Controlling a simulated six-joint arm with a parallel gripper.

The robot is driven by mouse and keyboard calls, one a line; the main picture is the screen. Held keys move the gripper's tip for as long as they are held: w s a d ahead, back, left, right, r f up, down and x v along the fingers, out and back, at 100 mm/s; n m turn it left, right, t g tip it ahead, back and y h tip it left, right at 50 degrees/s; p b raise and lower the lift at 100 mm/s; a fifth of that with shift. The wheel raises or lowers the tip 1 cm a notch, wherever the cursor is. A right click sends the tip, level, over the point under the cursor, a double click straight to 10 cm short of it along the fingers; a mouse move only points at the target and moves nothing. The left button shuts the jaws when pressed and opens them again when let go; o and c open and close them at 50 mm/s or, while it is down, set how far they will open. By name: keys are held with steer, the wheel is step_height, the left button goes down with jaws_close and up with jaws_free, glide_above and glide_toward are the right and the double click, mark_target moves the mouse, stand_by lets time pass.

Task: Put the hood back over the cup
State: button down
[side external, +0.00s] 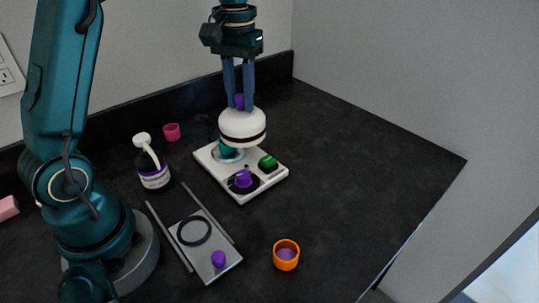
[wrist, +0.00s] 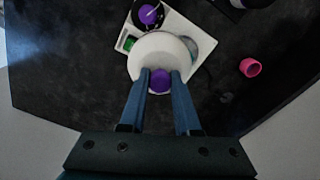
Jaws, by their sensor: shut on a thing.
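The hood is a white dome with a dark band and a purple knob; it shows in the side view (side external: 242,122) and the wrist view (wrist: 150,52). My gripper (side external: 239,106) is shut on the hood's purple knob, one finger on each side, also in the wrist view (wrist: 160,78). The hood hangs roughly level above the back part of a white base plate (side external: 221,175). A teal cup (side external: 227,151) stands on that plate, below and slightly left of the hood in the side view. The hood partly hides the cup, and I cannot tell whether they touch.
The plate also carries a purple knob on a black disc (side external: 243,180) and a green block (side external: 268,163). Around it are a bottle with a white top (side external: 154,178), a pink cup (side external: 172,132), a grey slide tray (side external: 213,261) and an orange cup (side external: 286,263). The right counter is clear.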

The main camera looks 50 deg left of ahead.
mark_target(224, 115)
steer(key=shift+s+a+f+n, duration=0.2)
steer(key=shift+a+f+n, duration=0.15)
steer(key=shift+a+f, duration=0.55)
steer(key=shift+s+a+f+n, duration=0.15)
steer(key=shift+a+f+n, duration=0.15)
steer(key=shift+a+f, duration=0.65)
steer(key=shift+s+a+f+n, duration=0.2)
steer(key=shift+a+f+n, duration=0.3)
steer(key=shift+f, duration=0.7)
steer(key=shift+f, duration=0.6)
steer(key=c, duration=0.9)
jaws_free()
steer(key=shift+r, duration=0.1)
step_height(224, 115, up, 11)
steer(key=shift+f, duration=0.1)
